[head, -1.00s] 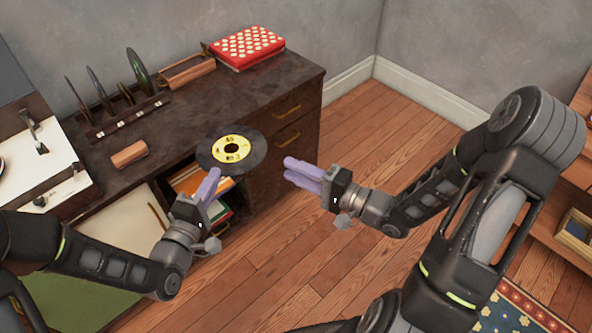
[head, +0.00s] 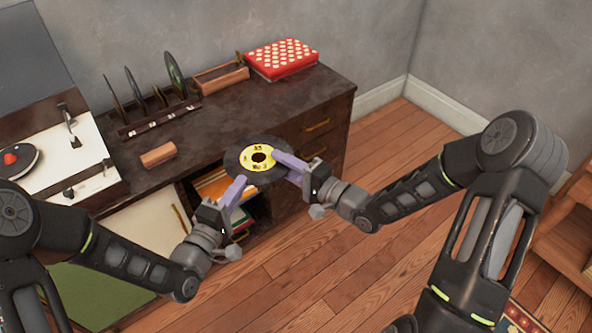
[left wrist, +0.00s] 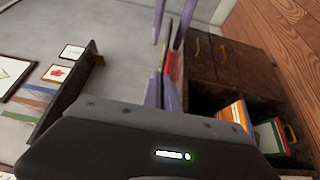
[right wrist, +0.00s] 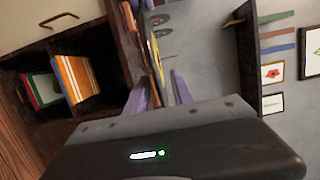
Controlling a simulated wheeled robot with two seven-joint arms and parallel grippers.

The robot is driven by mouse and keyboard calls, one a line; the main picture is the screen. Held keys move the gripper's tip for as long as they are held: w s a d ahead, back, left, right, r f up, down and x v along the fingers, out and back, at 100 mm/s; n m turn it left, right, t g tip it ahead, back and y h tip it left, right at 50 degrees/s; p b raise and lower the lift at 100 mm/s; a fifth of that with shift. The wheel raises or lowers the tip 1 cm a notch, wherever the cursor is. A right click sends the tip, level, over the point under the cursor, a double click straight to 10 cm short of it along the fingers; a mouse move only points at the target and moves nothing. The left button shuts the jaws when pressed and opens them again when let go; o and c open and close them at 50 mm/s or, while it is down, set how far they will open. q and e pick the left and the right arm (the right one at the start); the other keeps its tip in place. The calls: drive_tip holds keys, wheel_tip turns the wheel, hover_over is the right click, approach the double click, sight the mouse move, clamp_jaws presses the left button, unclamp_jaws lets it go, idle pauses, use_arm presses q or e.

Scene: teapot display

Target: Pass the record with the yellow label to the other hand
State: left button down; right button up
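The record with the yellow label (head: 258,158) is held in the air in front of the dark cabinet. My left gripper (head: 236,190) is shut on its lower left edge. In the left wrist view, the record appears nearly edge-on between the left fingers (left wrist: 163,92). My right gripper (head: 291,163) is at the record's right edge. In the right wrist view, its fingers (right wrist: 160,92) are spread on either side of the record (right wrist: 156,50), with gaps visible.
Colourful sleeves (head: 213,184) stand in the open shelf below.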

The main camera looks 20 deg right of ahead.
drive_tip(key=shift+w+a, duration=0.2)
drive_tip(key=shift+w, duration=0.1)
drive_tip(key=shift+c, duration=0.3)
clamp_jaws()
idle(0.9)
use_arm(q)
drive_tip(key=c, duration=1.6)
unclamp_jaws()
